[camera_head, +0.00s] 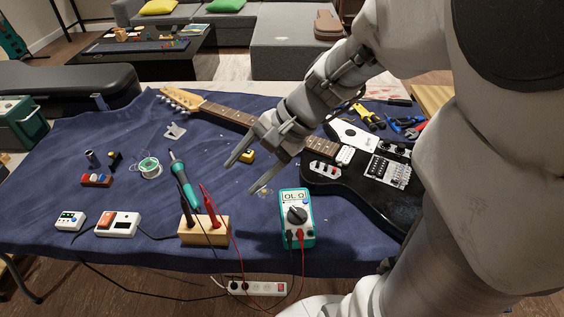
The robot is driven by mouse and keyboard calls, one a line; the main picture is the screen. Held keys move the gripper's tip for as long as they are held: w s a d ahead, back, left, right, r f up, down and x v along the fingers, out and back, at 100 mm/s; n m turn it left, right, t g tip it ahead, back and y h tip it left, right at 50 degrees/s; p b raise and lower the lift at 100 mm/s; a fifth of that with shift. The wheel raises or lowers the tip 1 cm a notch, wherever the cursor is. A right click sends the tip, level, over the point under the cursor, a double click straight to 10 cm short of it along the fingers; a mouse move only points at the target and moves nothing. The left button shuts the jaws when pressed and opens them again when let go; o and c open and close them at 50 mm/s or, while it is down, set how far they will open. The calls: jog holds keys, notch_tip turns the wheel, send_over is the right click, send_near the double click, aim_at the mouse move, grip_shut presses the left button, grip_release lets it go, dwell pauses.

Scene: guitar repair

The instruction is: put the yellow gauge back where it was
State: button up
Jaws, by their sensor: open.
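A small yellow object with a dark part, which looks like the yellow gauge (247,156), lies on the blue cloth just left of the guitar. My gripper (241,178) is open and empty, with its two fingers pointing down and left. In the picture the yellow object shows just behind and between the fingers. No contact is visible, and I cannot tell the height of the fingertips above the cloth. A black electric guitar (410,213) lies on the cloth, its neck running to the upper left; my arm hides part of its body.
A solder spool (150,168) and small boxes lie left. Bare blue cloth (90,125) shows at the back left.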

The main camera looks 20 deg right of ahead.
jog(key=s+d+r+n+t+h, duration=0.35)
jog(key=s+r+n+h, duration=0.35)
jog(key=s+n, duration=0.35)
notch_tip(320, 180, up, 15)
jog(key=p, duration=1.5)
jog(key=shift+w+d+p, duration=0.35)
jog(key=shift+w+d, duration=0.05)
jog(key=shift+w, duration=0.05)
jog(key=shift+r, duration=0.1)
